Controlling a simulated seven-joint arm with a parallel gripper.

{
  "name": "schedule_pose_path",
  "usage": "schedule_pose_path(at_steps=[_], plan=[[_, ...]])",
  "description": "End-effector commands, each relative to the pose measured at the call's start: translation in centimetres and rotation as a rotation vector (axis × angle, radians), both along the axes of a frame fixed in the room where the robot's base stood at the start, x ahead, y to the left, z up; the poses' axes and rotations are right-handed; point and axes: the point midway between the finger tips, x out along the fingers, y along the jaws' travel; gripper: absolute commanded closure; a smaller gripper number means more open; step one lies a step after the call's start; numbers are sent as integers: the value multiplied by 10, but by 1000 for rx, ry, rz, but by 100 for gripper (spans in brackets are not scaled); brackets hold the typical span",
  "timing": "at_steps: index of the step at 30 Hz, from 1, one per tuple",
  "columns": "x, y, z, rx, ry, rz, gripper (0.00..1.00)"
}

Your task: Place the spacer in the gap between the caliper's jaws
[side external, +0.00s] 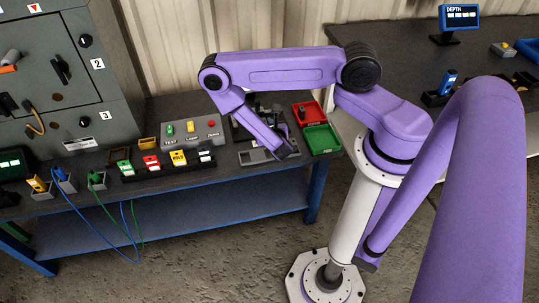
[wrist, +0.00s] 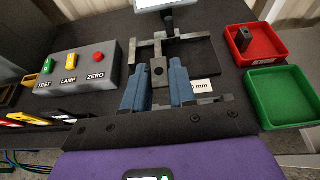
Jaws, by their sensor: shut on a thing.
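My gripper (wrist: 158,84) has blue fingers and is shut on a dark grey block with a round hole, the spacer (wrist: 158,70). The grey metal caliper (wrist: 172,40) lies on a dark plate just beyond the fingertips. Its jaws stand on either side ahead of the spacer. The spacer appears close to the gap, but I cannot tell whether it touches the jaws or how high it is. In the side view my gripper (side external: 285,152) is low over the bench, and my arm hides much of the caliper.
A red tray (wrist: 273,59) holding a similar dark block (wrist: 243,39) and an empty green tray (wrist: 291,122) stand at right. A grey box (wrist: 78,76) with TEST, LAMP and ZERO controls is at left. A small display stands behind the caliper. A white label ending "mm" (wrist: 202,86) lies beside my fingers.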

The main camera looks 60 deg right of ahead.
Motion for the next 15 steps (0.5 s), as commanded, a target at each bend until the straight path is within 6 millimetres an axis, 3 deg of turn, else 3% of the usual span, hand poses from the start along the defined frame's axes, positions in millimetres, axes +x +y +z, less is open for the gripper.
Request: schedule_pose_path(at_steps=[6,15], plan=[[-15,-8,-14,5,-1,-13,100],[-16,-9,-15,7,-3,-15,100]])
